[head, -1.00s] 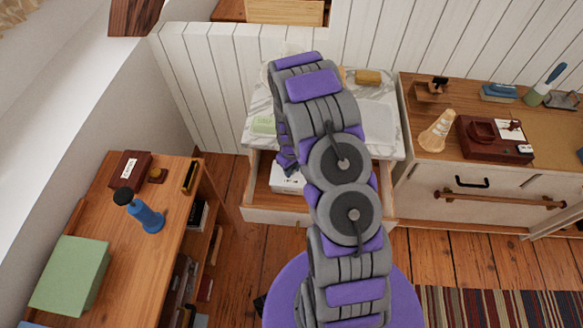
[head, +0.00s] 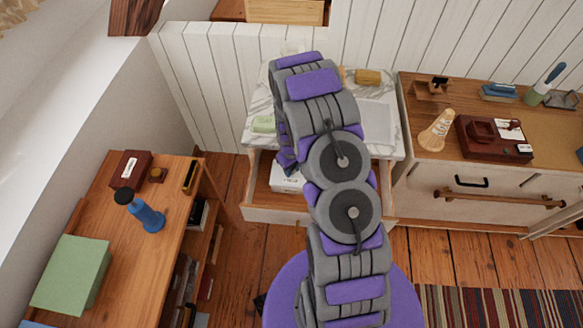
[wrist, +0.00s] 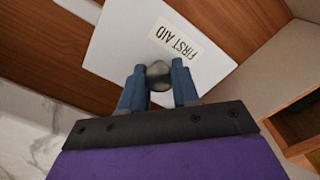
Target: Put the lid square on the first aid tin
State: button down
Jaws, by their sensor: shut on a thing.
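The white lid (wrist: 150,45) with a "FIRST AID" label fills the upper middle of the wrist view. It looks turned at an angle to the wooden drawer sides. My gripper (wrist: 158,84) has its two blue fingers closed on the lid's grey round knob (wrist: 159,74). In the head view, a white boxy shape (head: 286,179) shows inside the open drawer (head: 262,197), partly behind my arm. The tin's body cannot be told apart from the lid, so how the lid sits on it is not clear.
The drawer is under a marble-topped stand (head: 257,112) holding a green item (head: 264,124) and a tan block (head: 368,76). A wooden desk (head: 150,250) stands left, a cabinet (head: 440,178) right. The drawer walls are close around the lid.

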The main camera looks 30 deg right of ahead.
jog(key=shift+c, duration=1.3)
grip_release()
jog(key=shift+r+p, duration=1.2)
jog(key=shift+r, duration=2.35)
grip_shut()
